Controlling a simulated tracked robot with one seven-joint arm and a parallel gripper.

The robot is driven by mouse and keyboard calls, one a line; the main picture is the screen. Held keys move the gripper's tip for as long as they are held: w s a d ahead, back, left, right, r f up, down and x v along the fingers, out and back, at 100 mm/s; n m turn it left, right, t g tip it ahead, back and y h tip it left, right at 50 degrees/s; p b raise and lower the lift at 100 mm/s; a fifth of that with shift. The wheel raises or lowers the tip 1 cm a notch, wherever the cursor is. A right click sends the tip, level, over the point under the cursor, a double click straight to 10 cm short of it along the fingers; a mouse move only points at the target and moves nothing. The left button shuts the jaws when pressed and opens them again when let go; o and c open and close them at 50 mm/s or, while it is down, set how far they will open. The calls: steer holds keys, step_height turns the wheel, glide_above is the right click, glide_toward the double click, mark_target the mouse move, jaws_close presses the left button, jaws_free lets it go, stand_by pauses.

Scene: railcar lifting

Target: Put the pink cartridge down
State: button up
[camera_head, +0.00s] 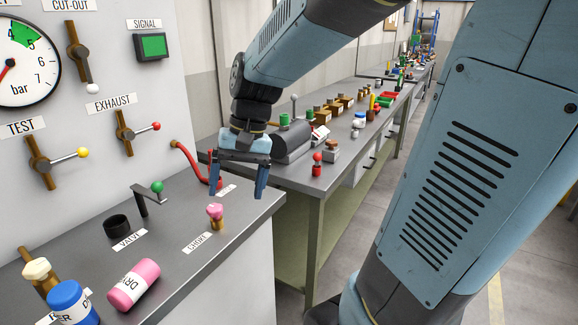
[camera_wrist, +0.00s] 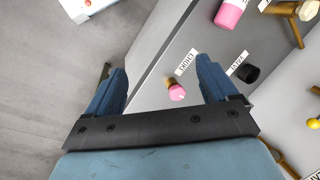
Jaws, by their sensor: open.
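The pink cartridge (camera_head: 133,285) lies on its side on the grey bench top, near the front left in the head view. Its white label reads "DRY" in part. In the wrist view the pink cartridge (camera_wrist: 230,13) is at the top, cut by the frame edge. My gripper (camera_head: 238,190) is open and empty, above the far end of the bench top and well apart from the cartridge. Its two blue fingers (camera_wrist: 160,88) are spread in the wrist view, with the pink-topped choke knob (camera_wrist: 176,92) showing between them.
A blue cartridge (camera_head: 72,302) stands left of the pink one. The choke knob (camera_head: 216,213), black valve cup (camera_head: 117,227) and green-knobbed lever (camera_head: 157,187) rise from the bench top. A red hose (camera_head: 196,165) runs behind my gripper. A second bench (camera_head: 318,190) holds several parts.

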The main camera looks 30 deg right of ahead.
steer(key=s+d+r+n+t+h, duration=0.2)
steer(key=s+d+r+t+h, duration=0.1)
steer(key=s+d+r+t, duration=0.4)
steer(key=m+g, duration=0.7)
steer(key=m, duration=0.2)
glide_above(131, 275)
step_height(131, 275, down, 12)
step_height(131, 275, down, 8)
steer(key=shift+w+r, duration=0.15)
steer(key=shift+s+f, duration=0.2)
steer(key=shift+f, duration=2.55)
steer(key=c, duration=1.5)
